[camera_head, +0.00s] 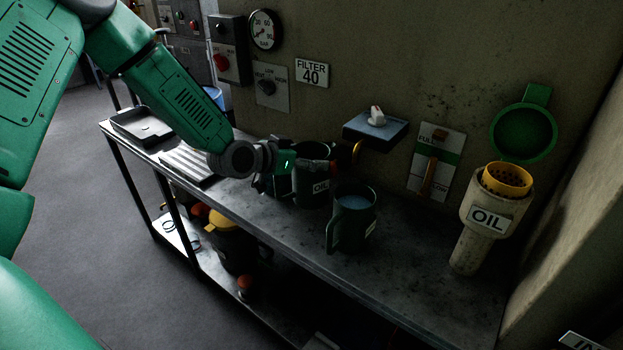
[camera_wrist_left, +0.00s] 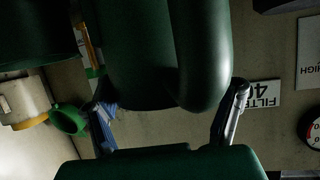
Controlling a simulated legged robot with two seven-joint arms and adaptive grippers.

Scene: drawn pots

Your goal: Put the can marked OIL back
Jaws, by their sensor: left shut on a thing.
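The dark green can marked OIL (camera_head: 316,188) is upright over the back of the bench, its label partly covered. My left gripper (camera_head: 290,172) is shut on it from the left. I cannot tell whether its base touches the bench. In the left wrist view the can (camera_wrist_left: 140,50) and its thick handle (camera_wrist_left: 201,55) fill the space between the two fingers of my left gripper (camera_wrist_left: 170,110). My right gripper is in neither view.
A second dark green can (camera_head: 352,217) with bluish liquid stands close to the right. A filler neck labelled OIL (camera_head: 487,217) holds a yellow strainer (camera_head: 507,180), its green lid (camera_head: 523,133) open. A wall shelf (camera_head: 376,130) hangs behind. A tray (camera_head: 142,127) sits at the bench's left end.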

